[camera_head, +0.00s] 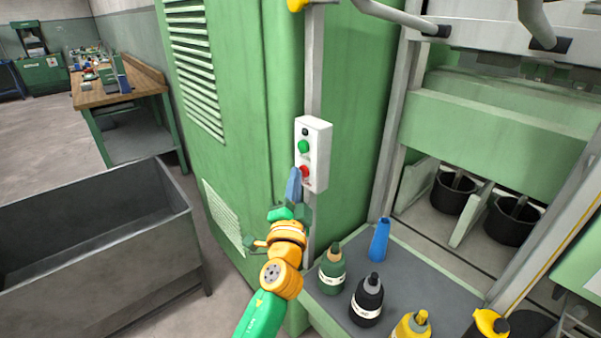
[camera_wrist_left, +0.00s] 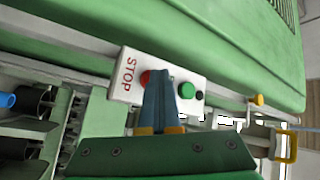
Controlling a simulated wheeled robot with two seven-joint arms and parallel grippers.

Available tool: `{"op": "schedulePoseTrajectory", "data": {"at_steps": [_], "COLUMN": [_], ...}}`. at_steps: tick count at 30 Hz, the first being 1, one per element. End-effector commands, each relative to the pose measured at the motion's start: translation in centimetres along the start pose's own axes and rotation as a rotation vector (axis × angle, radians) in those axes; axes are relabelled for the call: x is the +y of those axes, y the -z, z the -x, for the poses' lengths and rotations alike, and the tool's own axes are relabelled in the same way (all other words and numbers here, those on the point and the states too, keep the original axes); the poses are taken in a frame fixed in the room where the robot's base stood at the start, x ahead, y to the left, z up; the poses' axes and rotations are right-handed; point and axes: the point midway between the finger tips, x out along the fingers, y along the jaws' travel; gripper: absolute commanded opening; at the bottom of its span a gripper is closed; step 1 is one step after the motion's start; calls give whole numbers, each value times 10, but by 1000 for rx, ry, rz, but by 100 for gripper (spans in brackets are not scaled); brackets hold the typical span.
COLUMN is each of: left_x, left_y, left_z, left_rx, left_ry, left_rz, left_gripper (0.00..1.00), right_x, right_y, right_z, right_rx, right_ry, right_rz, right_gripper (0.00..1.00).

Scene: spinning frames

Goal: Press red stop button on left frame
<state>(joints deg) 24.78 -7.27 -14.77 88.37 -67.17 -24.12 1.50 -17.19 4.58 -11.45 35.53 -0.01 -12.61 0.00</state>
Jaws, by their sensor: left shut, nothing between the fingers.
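A white control box (camera_head: 321,135) is fixed to the grey post on the green spinning frame (camera_head: 235,130). It has a black button at the top, a green button (camera_head: 303,146) in the middle and the red stop button (camera_head: 304,172) low down. My left gripper (camera_head: 294,182) is shut and empty, its blue fingertips at the red button. In the left wrist view the fingers (camera_wrist_left: 160,100) partly cover the red button (camera_wrist_left: 145,78), beside the STOP lettering. I cannot tell whether they touch it. The green button (camera_wrist_left: 187,90) is clear of the fingers. My right gripper is not in view.
Below the box, a grey shelf (camera_head: 400,272) holds a green bottle (camera_head: 332,270), a black bottle (camera_head: 367,301), yellow bottles and a blue tube (camera_head: 379,240). A grey metal bin (camera_head: 100,260) stands at the left. A workbench (camera_head: 125,90) is behind it.

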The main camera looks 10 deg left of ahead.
Motion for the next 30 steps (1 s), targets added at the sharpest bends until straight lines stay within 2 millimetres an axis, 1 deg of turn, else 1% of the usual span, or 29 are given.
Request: {"op": "schedulePoseTrajectory", "data": {"at_steps": [7,18,24,30], "left_x": [-8,-10,-20,-30], "left_y": [-6,-9,-18,-29], "left_z": [9,13,26,40], "left_rx": [-1,0,-1,-1], "left_ry": [0,0,-2,-1], "left_rz": [0,0,-1,0], "left_gripper": [0,0,0,0], "right_x": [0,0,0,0], "right_y": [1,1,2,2], "right_z": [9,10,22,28], "right_rx": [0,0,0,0], "right_ry": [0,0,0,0], "right_rz": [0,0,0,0], "right_gripper": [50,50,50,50]}}
